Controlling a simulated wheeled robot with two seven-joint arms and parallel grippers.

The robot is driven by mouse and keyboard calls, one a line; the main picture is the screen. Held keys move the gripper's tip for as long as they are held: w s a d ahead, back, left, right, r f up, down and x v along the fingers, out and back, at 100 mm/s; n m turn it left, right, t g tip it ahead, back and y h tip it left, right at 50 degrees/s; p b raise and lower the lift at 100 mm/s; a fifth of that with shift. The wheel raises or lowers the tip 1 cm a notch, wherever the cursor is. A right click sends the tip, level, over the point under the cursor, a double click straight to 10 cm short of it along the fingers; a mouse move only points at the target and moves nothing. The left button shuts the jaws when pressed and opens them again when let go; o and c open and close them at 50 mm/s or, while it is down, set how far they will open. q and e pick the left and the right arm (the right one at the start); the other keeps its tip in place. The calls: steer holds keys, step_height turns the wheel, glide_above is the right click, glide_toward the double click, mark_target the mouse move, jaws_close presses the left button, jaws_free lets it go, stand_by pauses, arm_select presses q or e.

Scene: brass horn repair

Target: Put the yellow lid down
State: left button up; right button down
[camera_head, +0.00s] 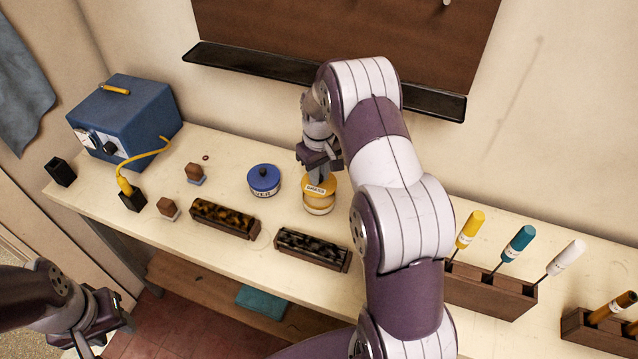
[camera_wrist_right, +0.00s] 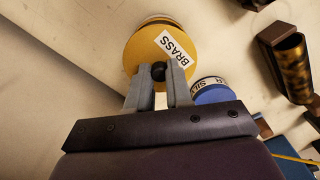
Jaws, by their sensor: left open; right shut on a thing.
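The yellow lid (camera_head: 325,184), labelled BRASS, sits at the top of a yellow-banded jar (camera_head: 318,207) on the bench. In the right wrist view the lid (camera_wrist_right: 146,50) fills the space just beyond the fingers. My right gripper (camera_head: 318,178) points down over the lid. It also shows in the right wrist view (camera_wrist_right: 160,82), shut on the lid's dark knob (camera_wrist_right: 158,70). I cannot tell whether the lid rests fully on the jar or is slightly above it. My left gripper (camera_head: 122,318) is open and empty, low at the left, off the bench.
A blue-lidded jar (camera_head: 264,181) stands just left of the yellow one. A blue box (camera_head: 126,118) is at the far left. A wooden rack (camera_head: 490,290) with coloured-handled tools stands right of my arm.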

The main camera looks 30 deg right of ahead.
steer(key=s+d+r+p, duration=0.25)
steer(key=s+r, duration=0.55)
steer(key=s, duration=0.5)
steer(key=w+d+f+p, duration=0.1)
steer(key=f+p, duration=0.1)
steer(key=f, duration=0.3)
steer(key=w+d+f+p, duration=0.1)
steer(key=d+f+p, duration=0.1)
steer(key=f, duration=0.3)
steer(key=d+f+p, duration=0.2)
steer(key=f, duration=0.3)
steer(key=shift+w+f, duration=0.35)
steer(key=shift+w, duration=0.05)
steer(key=shift+f, duration=0.1)
steer(key=shift+a+f, duration=0.1)
steer(key=shift+f, duration=0.05)
steer(key=c, duration=1)
jaws_free()
steer(key=shift+c, duration=0.2)
